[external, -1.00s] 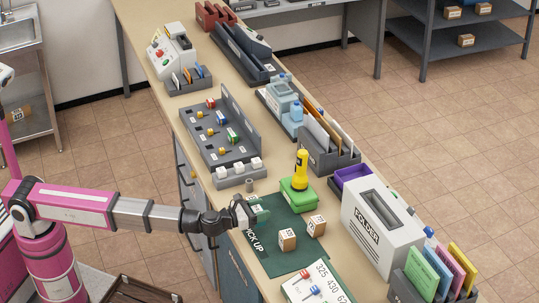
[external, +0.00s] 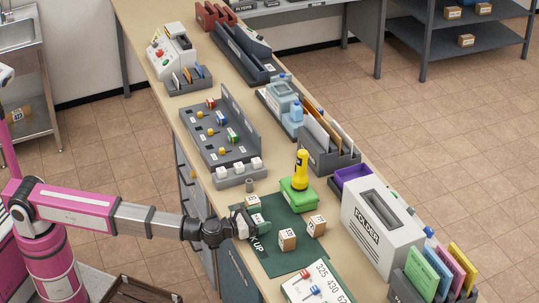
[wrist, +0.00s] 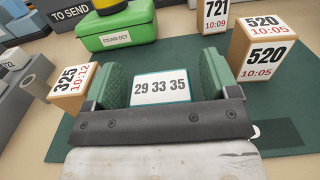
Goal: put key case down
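The key case is a small green case with a white label reading 29 33 35. It shows between my gripper's fingers in the wrist view (wrist: 161,88), with one green ridged pad on either side. My gripper (wrist: 166,82) appears shut on it, though any narrow gap at the sides is hard to judge. In the external view my gripper (external: 246,222) is low over the left edge of the dark green PICK UP mat (external: 284,259). The key case (external: 259,218) is at or just above the mat; contact underneath is hidden.
A small box marked 325 (wrist: 75,88) stands close to the left finger. Boxes marked 520 (wrist: 265,55) and 721 (wrist: 213,17) stand to the right. A green FOUND OCT container (wrist: 115,32) is behind. A white FOLDER box (external: 382,232) stands at the counter's right.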

